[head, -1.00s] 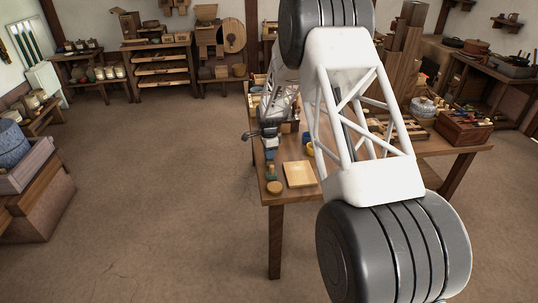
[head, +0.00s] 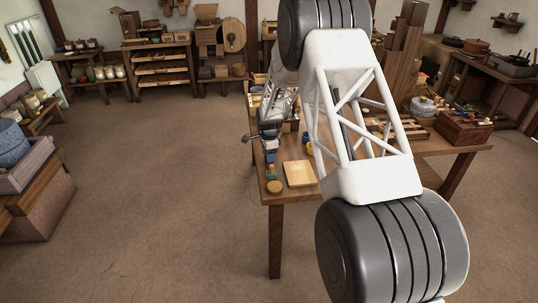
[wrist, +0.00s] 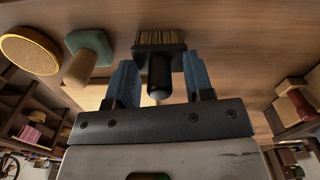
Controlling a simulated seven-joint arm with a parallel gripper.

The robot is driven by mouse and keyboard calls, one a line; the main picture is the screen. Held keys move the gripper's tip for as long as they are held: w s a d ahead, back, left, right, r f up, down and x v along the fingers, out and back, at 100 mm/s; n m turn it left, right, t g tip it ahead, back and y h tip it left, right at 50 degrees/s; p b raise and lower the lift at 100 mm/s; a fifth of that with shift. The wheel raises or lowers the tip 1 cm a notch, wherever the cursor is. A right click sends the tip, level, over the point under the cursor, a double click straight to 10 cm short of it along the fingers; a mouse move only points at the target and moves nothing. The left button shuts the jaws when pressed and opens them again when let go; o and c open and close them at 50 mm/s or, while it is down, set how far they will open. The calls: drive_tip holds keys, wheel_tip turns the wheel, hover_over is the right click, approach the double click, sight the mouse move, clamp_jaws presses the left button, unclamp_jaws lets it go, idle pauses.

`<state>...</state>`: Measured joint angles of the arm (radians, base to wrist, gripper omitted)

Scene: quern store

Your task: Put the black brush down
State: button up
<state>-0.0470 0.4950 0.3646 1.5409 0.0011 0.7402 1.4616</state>
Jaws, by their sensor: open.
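The black brush (wrist: 160,76) shows in the wrist view, with a black body and handle and pale tan bristles. It is at the wooden table top (wrist: 230,30), bristles toward the surface; whether they touch it I cannot tell for sure. My gripper (wrist: 158,64) has its two blue fingers spread on either side of the handle, with a visible gap on each side. In the head view my gripper (head: 270,152) is low over the table's left edge. The brush cannot be made out there.
A green-based, wooden-handled tool (wrist: 88,58) and a round yellow-topped piece (wrist: 30,50) stand close beside the brush. A pale board (head: 299,174) lies near the front edge of the table. A reddish wooden box (head: 465,128) is at the right end.

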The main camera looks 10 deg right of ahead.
wheel_tip(320, 180, up, 12)
drive_tip(key=shift+r, duration=0.15)
idle(0.7)
idle(0.5)
